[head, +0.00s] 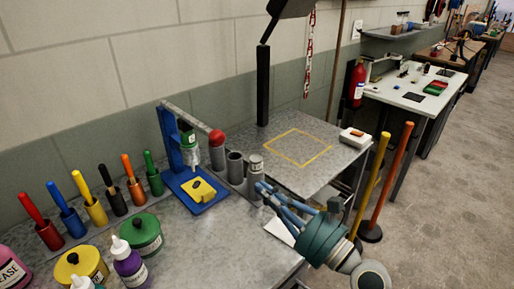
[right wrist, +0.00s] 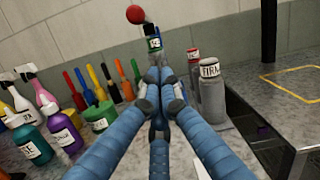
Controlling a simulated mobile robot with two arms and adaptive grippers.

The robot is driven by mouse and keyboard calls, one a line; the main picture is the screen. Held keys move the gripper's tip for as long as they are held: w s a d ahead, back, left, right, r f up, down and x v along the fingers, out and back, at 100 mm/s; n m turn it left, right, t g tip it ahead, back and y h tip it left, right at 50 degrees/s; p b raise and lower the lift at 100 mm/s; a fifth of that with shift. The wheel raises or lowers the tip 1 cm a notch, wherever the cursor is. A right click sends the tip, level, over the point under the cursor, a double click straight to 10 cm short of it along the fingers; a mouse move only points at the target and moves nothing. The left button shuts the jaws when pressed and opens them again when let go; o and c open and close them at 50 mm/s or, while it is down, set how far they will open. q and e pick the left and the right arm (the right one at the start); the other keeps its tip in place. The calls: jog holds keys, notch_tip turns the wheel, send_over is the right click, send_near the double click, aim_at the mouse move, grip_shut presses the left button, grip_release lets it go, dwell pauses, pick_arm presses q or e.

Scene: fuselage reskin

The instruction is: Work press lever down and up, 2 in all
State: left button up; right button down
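The blue press (head: 170,145) stands on the near bench. Its grey lever (head: 188,117) slopes down to the right and ends in a red ball knob (head: 217,137); the knob also shows at the top of the right wrist view (right wrist: 135,14). A green-labelled press head (head: 188,140) sits above a yellow block (head: 199,190) on the blue base. My right gripper (head: 260,187) is right of and nearer than the press, apart from the knob. Its blue fingers converge in the right wrist view (right wrist: 159,76), shut with nothing seen between them. My left gripper is not in view.
Grey canisters (head: 236,168) stand right of the press, near my right gripper. Coloured-handled tools (head: 92,208) in cups, a green tub (head: 141,235) and bottles fill the bench's left. A side table (head: 290,120) with a yellow outlined square is clear inside the outline.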

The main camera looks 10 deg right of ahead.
jog(key=w+a+r+p, duration=0.5)
jog(key=w+a, duration=0.2)
jog(key=shift+r+m, duration=0.35)
jog(key=shift+m, duration=0.05)
jog(key=shift+w, duration=0.15)
jog(key=shift+p, duration=0.3)
notch_tip(320, 180, up, 4)
jog(key=p, duration=0.4)
jog(key=shift+r, duration=0.1)
